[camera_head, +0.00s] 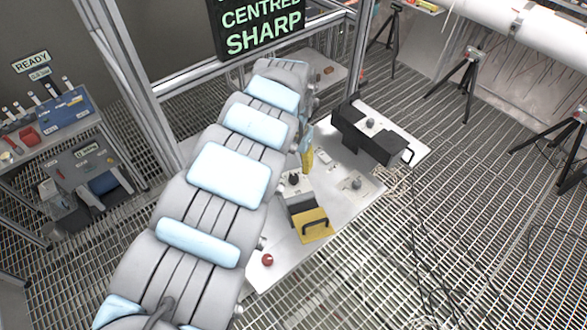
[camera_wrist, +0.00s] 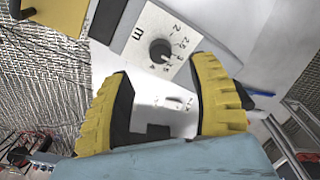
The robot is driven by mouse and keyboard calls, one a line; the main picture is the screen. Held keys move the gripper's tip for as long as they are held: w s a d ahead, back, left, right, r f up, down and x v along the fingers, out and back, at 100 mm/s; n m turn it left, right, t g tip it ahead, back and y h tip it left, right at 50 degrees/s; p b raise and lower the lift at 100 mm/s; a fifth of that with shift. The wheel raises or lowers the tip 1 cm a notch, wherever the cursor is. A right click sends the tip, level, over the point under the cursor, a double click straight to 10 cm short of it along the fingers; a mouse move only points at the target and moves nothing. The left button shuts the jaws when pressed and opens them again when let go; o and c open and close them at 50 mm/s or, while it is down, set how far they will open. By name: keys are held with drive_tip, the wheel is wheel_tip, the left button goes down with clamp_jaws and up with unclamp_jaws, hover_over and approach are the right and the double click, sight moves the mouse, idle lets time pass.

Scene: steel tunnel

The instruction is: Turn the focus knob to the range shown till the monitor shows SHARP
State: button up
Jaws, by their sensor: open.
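The monitor (camera_head: 258,28) at the top of the head view reads CENTRED and SHARP in green letters; its upper part is cut off. The focus knob (camera_wrist: 160,51) is round and black on a pale panel (camera_wrist: 140,30) marked m, with a scale running from about 2 to 4. I cannot tell its exact setting. In the head view, the knob (camera_head: 294,179) is small and dark. My gripper (camera_wrist: 165,68) has two yellow fingers spread apart, with the knob just beyond the gap and clear of both tips. One yellow finger shows in the head view (camera_head: 307,160).
A black box (camera_head: 370,134) is to the right, and a red button (camera_head: 267,260) sits near the front of the white table (camera_head: 340,205). Tripods (camera_head: 467,80) stand on the grating.

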sight(293, 177)
drive_tip(key=shift+r, duration=2.7)
